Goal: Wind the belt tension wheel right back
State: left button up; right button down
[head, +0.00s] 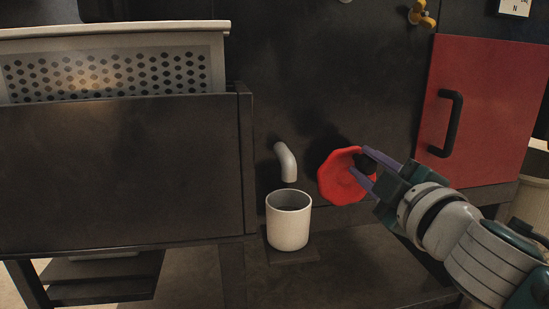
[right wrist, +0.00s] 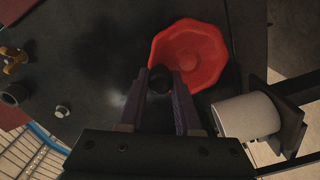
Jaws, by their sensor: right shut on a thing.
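The belt tension wheel is a red, many-sided dished wheel (head: 338,178) on the dark machine front, right of the spout in the head view. It also shows in the right wrist view (right wrist: 205,55). A black knob (right wrist: 160,79) stands at its rim. My right gripper (head: 367,167) comes in from the right with its two purple fingers shut on this knob. In the right wrist view the fingers (right wrist: 161,92) lie on either side of the knob. My left gripper is not in view.
A white cup (head: 288,228) stands on a small ledge under a pale bent spout (head: 287,162), left of the wheel. A red door (head: 476,115) with a black handle (head: 446,124) is to the right. A yellow tap-like knob (head: 422,14) is above.

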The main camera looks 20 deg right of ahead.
jog(key=shift+w+a+n, duration=0.1)
jog(key=shift+a+n, duration=0.15)
jog(key=shift+n, duration=0.45)
jog(key=shift+a+n, duration=0.25)
jog(key=shift+n, duration=0.45)
jog(key=c, duration=0.6)
grip_release()
jog(key=v, duration=1)
jog(key=shift+d, duration=0.1)
